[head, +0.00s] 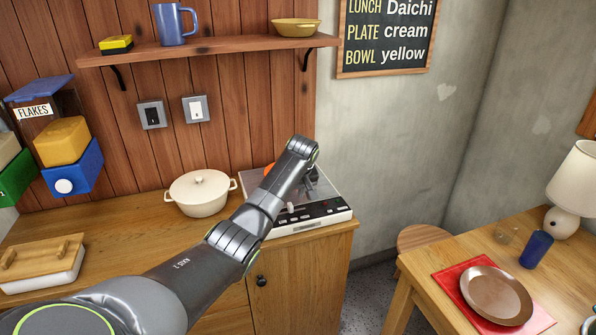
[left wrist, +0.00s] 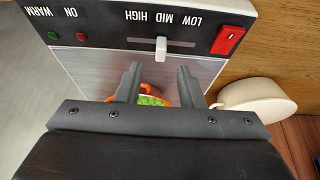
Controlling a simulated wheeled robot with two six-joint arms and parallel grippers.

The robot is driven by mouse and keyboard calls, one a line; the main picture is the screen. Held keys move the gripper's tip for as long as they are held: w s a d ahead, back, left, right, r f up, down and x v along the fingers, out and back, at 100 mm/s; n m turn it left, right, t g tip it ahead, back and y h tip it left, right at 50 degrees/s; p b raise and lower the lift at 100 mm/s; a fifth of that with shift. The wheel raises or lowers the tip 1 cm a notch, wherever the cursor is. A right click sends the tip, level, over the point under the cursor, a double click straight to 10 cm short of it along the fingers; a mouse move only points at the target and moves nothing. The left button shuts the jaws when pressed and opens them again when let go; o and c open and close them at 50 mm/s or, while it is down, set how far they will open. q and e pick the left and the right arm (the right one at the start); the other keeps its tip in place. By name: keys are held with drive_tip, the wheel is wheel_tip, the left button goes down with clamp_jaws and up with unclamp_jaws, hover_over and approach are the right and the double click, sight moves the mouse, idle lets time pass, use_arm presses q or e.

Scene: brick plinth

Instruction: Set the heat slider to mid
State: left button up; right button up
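The warmer (head: 325,213) is a flat appliance on the wooden counter, with a dark control strip at its front. In the left wrist view its panel (left wrist: 95,18) appears upside down, with HIGH, MID and LOW marked along a slot. The white slider knob (left wrist: 161,48) stands near the middle of the slot, about level with MID. My left gripper (left wrist: 158,72) is open above the warmer, its fingers apart and the knob just beyond their tips. Nothing is held. An orange bowl with green contents (left wrist: 150,98) shows between the fingers. My right gripper is not in view.
A red switch (left wrist: 229,40) is beside the slot, with green (left wrist: 53,35) and red (left wrist: 81,37) lamps at the other end. A cream lidded pot (head: 200,195) stands left of the warmer. A shelf (head: 210,48) hangs above.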

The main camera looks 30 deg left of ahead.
use_arm(q)
drive_tip(key=b+v, duration=0.1)
drive_tip(key=v, duration=1.1)
drive_tip(key=shift+b, duration=0.3)
drive_tip(key=shift+w+f, duration=0.1)
drive_tip(key=shift+f, duration=0.05)
